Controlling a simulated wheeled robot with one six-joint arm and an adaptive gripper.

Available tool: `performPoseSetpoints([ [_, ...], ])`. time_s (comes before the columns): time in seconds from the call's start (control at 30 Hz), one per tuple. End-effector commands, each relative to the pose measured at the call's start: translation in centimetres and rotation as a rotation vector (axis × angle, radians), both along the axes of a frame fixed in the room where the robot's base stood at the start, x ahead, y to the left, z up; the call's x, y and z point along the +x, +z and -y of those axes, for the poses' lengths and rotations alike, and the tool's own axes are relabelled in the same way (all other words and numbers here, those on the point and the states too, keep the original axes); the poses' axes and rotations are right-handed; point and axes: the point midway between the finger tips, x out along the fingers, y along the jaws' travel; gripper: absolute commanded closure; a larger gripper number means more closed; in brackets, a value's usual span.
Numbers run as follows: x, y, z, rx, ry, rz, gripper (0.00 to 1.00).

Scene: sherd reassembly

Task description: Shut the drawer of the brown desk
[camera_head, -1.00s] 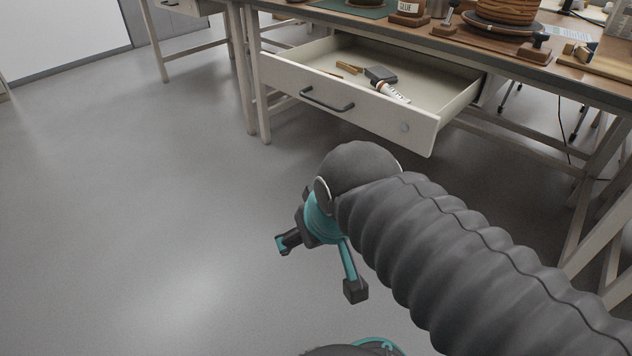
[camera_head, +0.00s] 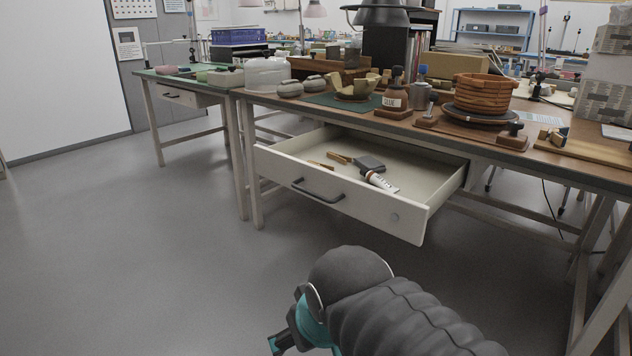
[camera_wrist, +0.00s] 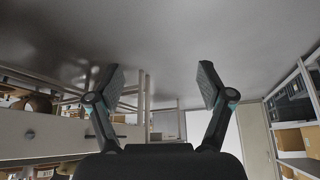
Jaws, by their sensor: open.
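The brown desk (camera_head: 450,138) stands across the middle and right of the head view. Its pale drawer (camera_head: 360,208) is pulled well out, with a dark bar handle (camera_head: 318,191) on its front and a small round lock at the right. A dark block, a white tube and small brown pieces lie inside. My gripper (camera_wrist: 160,83) is open and empty in the wrist view, its two fingers spread apart. In the head view it is low, in front of the drawer and apart from it, mostly cut off by the bottom edge. The drawer front also shows at the left of the wrist view (camera_wrist: 55,131).
A green-topped table (camera_head: 185,82) stands at the back left. The grey floor (camera_head: 120,240) at the left is clear.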

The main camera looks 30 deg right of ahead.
Motion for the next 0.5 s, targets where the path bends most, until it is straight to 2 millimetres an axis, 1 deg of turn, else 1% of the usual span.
performPoseSetpoints([
  [0.03, 0.1, 0.3, 0.0, 0.0, 0.0, -0.005, 0.41],
  [0.07, 0.1, 0.2, 0.0, 0.0, 0.0, -0.013, 0.49],
  [0.1, 0.3, 0.1, 0.0, 0.0, -0.001, -0.029, 0.59],
  [0.17, 0.7, -0.2, 0.0, 0.0, -0.001, -0.06, 0.74],
  [0.2, 1.2, -0.1, 0.0, 0.0, -0.001, -0.08, 0.84],
  [0.27, 2.5, 0.4, 0.1, -0.003, -0.001, -0.105, 0.99],
  [0.37, 5.4, 1.8, 0.5, -0.022, 0.002, -0.131, 1.0],
  [0.47, 8.8, 3.5, 1.0, -0.051, 0.012, -0.142, 1.0],
  [0.5, 10.3, 4.2, 1.3, -0.066, 0.018, -0.144, 1.0],
])
